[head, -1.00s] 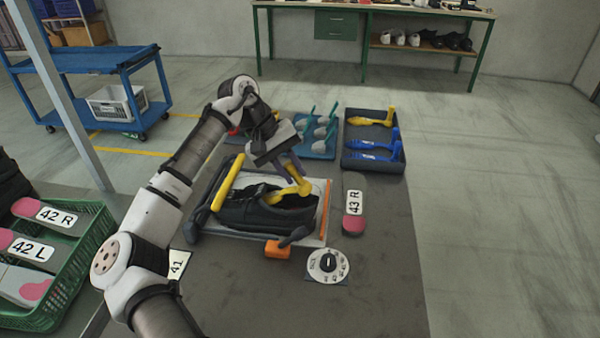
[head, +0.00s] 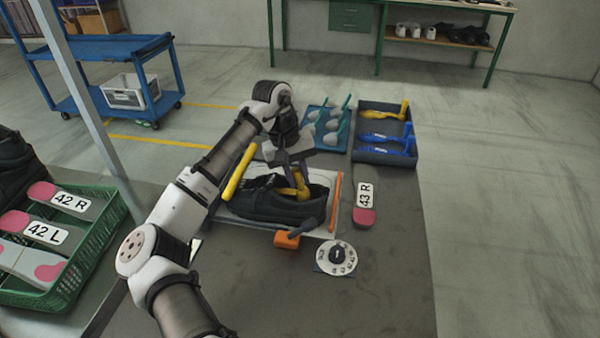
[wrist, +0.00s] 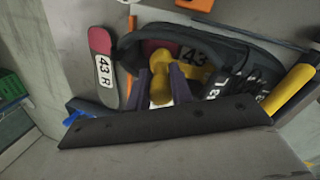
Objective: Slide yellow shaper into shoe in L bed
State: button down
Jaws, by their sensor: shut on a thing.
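My gripper (wrist: 161,88) is shut on the yellow shaper (wrist: 160,62). In the head view the yellow shaper (head: 301,184) stands at the shoe's opening, its lower part hidden inside or behind the shoe wall. The black shoe (head: 262,203) lies in a bed (head: 318,232) with a pale plate, a yellow bar (head: 240,172) on the left and an orange strip (head: 335,200) on the right. In the wrist view, the shoe (wrist: 228,50) shows a pink and grey insole marked 43 inside. How deep the shaper sits is not clear.
A 43 R insole (head: 365,198) lies right of the bed. An orange clamp (head: 288,240) and a dial (head: 337,257) are at its front. A dark tray (head: 388,157) holds blue and yellow shapers; a teal rack (head: 325,140) stands beside it. A green crate (head: 75,265) is at left.

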aim_at(298, 170)
dwell(0.3)
jog(key=c, duration=1.2)
grip_release()
jog(key=shift+o, duration=0.2)
jog(key=shift+r, duration=0.15)
jog(key=shift+r+p, duration=1.35)
jog(key=shift+p, duration=0.55)
notch_tip(298, 170, up, 7)
jog(key=p, duration=0.7)
